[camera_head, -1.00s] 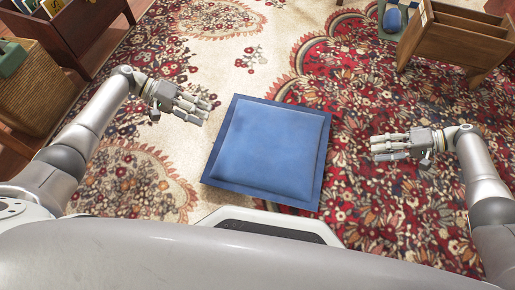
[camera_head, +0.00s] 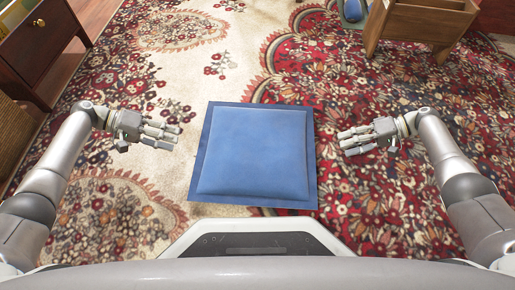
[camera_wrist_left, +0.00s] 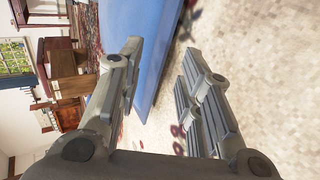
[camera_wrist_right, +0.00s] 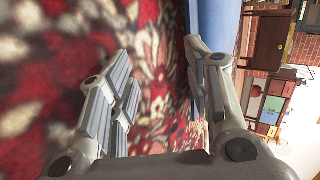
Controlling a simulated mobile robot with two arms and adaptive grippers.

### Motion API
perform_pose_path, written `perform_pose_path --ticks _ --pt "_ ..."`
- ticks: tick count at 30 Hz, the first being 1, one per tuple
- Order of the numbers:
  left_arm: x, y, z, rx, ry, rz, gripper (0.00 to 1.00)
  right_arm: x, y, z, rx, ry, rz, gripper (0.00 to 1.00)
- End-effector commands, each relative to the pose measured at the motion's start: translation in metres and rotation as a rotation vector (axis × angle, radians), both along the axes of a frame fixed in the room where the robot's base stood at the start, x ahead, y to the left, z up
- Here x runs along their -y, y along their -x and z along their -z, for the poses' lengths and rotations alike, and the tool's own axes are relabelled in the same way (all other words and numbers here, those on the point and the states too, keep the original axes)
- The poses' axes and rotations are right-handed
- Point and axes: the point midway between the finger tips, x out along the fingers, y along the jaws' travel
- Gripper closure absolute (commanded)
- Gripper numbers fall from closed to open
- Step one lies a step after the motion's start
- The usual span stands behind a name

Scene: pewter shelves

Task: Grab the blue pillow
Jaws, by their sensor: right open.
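The blue pillow (camera_head: 253,153) is square with a flat darker border and lies flat on the patterned rug in front of me. My left gripper (camera_head: 170,134) is open and empty, left of the pillow and apart from it in the head view. My right gripper (camera_head: 346,142) is open and empty, a little right of the pillow's right edge. The pillow's side also shows in the left wrist view (camera_wrist_left: 152,50), beyond the fingers, and in the right wrist view (camera_wrist_right: 215,22), behind a finger. Nothing is between either pair of fingers.
A dark wooden cabinet (camera_head: 38,45) stands at the upper left. A wooden rack (camera_head: 425,22) stands at the upper right, with a small blue item (camera_head: 352,10) beside it. The red and cream rug (camera_head: 390,85) around the pillow is otherwise clear.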

Motion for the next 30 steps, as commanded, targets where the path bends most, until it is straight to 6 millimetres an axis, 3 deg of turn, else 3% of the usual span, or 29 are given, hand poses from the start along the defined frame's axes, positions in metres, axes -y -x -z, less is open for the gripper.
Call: perform_pose_path --ticks 5,21,30 --pt "0.013 0.001 0.008 -0.001 0.001 0.002 0.67 -0.02 0.002 0.001 -0.001 -0.002 -0.003 0.55" --pt "0.073 0.001 0.044 -0.001 0.001 0.001 0.67 -0.114 0.002 0.0 0.0 -0.002 -0.001 0.55" --pt "0.088 0.002 0.053 0.0 0.001 0.0 0.67 -0.123 0.002 0.006 0.0 -0.001 0.001 0.55"
